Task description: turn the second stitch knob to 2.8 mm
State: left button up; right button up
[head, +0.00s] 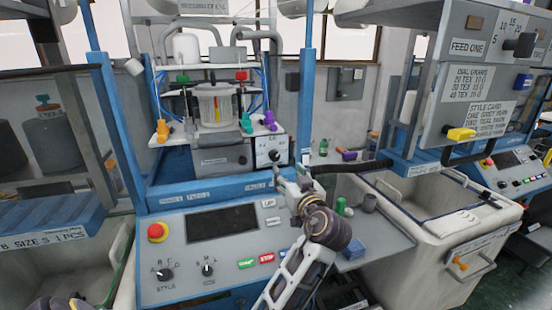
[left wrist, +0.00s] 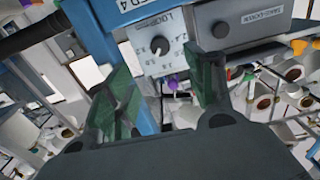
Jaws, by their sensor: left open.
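A black dial knob (head: 274,155) sits on a white plate labelled with small numbers, on the front of the knitting machine. The same knob (left wrist: 159,46) and its white dial plate (left wrist: 172,62) show in the left wrist view, ahead of my fingers. The numbers and the setting it points to are too small to read surely, and I cannot tell whether it is the second stitch knob. My left gripper (head: 282,180) is just below the knob in the head view. In the left wrist view its green-padded fingers (left wrist: 165,84) are apart, with nothing between them. My right gripper is not in view.
A blue post (left wrist: 98,40) stands close by my left finger in the wrist view. A control panel (head: 184,244) with a red emergency button (head: 157,232) lies below. A white bin (head: 395,262) is at the right. A black hose (head: 350,167) runs right from near my gripper.

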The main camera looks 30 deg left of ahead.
aim_at(276, 157)
pick_arm(q)
jog(key=p+x, duration=0.2)
jog(key=x, duration=0.8)
jog(key=shift+w+a+r, duration=0.1)
jog(key=shift+w+a, duration=0.75)
jog(key=shift+a, duration=0.05)
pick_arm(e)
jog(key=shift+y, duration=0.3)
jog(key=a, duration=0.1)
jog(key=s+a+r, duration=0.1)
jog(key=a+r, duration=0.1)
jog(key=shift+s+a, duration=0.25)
pick_arm(q)
jog(key=c, duration=0.9)
jog(key=shift+c, duration=0.5)
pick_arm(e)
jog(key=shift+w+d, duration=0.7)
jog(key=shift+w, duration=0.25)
